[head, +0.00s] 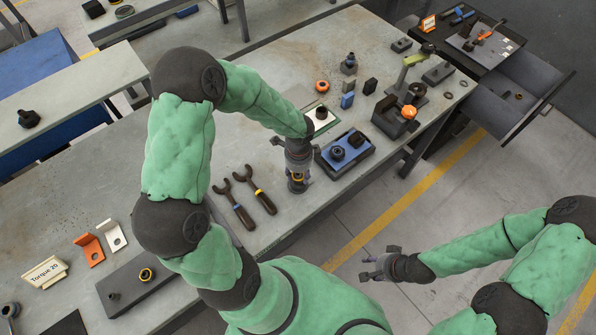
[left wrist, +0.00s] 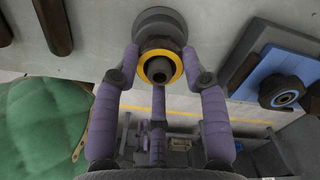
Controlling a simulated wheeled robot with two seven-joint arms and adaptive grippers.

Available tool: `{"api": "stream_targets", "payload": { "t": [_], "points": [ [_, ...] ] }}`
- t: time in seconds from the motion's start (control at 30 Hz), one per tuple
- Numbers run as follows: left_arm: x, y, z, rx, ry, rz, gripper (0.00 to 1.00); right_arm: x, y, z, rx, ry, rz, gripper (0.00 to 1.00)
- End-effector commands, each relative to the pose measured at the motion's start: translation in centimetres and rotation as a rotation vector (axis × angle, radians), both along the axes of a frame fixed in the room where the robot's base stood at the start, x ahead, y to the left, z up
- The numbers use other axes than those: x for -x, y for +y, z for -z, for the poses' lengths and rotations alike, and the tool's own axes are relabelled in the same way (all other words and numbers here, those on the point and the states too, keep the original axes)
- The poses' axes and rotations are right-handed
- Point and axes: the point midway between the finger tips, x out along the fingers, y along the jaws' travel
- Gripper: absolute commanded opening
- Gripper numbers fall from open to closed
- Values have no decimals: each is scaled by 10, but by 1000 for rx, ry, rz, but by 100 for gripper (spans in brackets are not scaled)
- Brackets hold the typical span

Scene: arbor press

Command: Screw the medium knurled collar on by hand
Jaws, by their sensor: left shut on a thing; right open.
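My left gripper (head: 297,183) is shut on a dark collar with a yellow ring (left wrist: 176,68), over the near edge of the bench. In the left wrist view the fingertips press it from both sides. A dark round stub shows inside the ring, and a grey round part (left wrist: 160,20) shows behind it. I cannot tell whether the collar is around a thread or apart from it. Another yellow-ringed piece (head: 146,274) sits on a dark grey block (head: 128,290) at the lower left. My right gripper (head: 376,265) is open and empty above the floor, clear of the bench.
A blue block with black round parts (head: 350,158) lies right of my left gripper. Two dark-handled wrenches (head: 240,205) lie to its left. An orange-ringed piece (head: 322,86), small blocks and a press (head: 412,75) stand farther back. An open drawer (head: 515,92) juts out at the right.

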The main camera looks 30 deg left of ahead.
Motion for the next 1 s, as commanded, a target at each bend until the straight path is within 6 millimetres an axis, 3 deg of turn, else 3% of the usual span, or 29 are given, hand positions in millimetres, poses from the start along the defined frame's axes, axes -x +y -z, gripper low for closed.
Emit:
{"api": "stream_targets", "payload": {
  "t": [0.2,0.23,0.3,0.73,1.0],
  "points": [
    [-3,-3,-1,6,-10,64,4,0,0,-6,0,0,0,43],
    [-3,-3,-1,6,-11,62,52,0,0,-5,0,0,0,43],
    [-3,-3,0,5,-10,61,71,0,0,-5,0,0,0,43],
    [-1,-1,-5,2,-7,59,71,0,0,-5,0,0,0,43],
    [-3,-1,-48,1,-11,59,71,0,0,-5,0,0,0,43]
  ]
}}
